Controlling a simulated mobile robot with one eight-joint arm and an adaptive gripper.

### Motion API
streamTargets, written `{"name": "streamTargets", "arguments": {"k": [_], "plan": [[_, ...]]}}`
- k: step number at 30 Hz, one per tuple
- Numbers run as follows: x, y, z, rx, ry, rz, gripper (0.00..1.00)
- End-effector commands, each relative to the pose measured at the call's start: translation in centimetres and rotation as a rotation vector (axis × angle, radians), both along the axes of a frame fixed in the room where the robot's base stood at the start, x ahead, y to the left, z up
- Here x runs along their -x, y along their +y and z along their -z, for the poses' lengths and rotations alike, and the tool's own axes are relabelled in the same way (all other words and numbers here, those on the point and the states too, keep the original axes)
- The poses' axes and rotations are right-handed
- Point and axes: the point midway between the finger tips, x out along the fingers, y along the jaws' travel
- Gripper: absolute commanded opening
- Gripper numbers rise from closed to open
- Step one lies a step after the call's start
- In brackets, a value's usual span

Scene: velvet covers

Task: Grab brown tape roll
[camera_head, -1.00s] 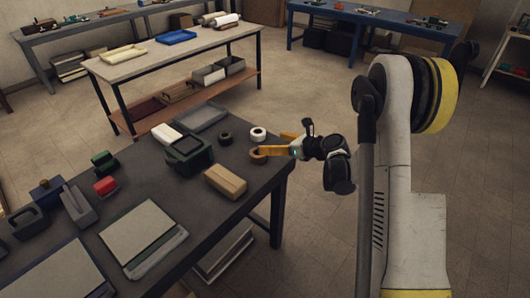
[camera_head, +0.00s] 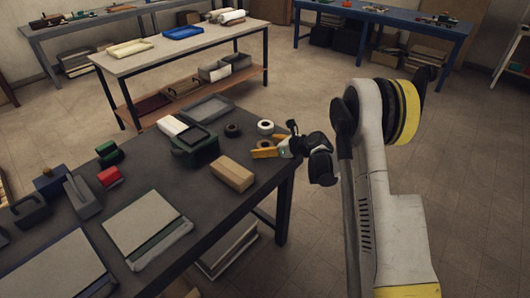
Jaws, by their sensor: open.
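The brown tape roll (camera_head: 264,143) lies on the dark table near its far right corner, partly hidden by my gripper. My gripper (camera_head: 266,147) has orange fingers and comes in from the right, low over the table edge. Its fingers are open, with the near finger in front of the roll and the other towards its far right side. I cannot tell whether either finger touches the roll.
A white tape roll (camera_head: 265,127) lies just behind the brown one, and a dark roll (camera_head: 232,130) lies to the left. A cardboard-coloured box (camera_head: 232,173) and a dark green bin (camera_head: 196,150) stand nearby on the dark table (camera_head: 205,222).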

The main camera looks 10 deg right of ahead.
Motion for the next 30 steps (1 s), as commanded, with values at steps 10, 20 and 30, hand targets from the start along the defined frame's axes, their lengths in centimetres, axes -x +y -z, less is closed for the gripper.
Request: {"name": "streamTargets", "arguments": {"k": [10,20,30], "plan": [[-0.1,0.1,0.0,-0.001,0.001,0.000,0.44],[-0.1,0.1,-0.1,-0.001,0.000,0.000,0.28],[-0.1,0.1,-3.8,-0.001,0.000,0.000,0.28]]}}
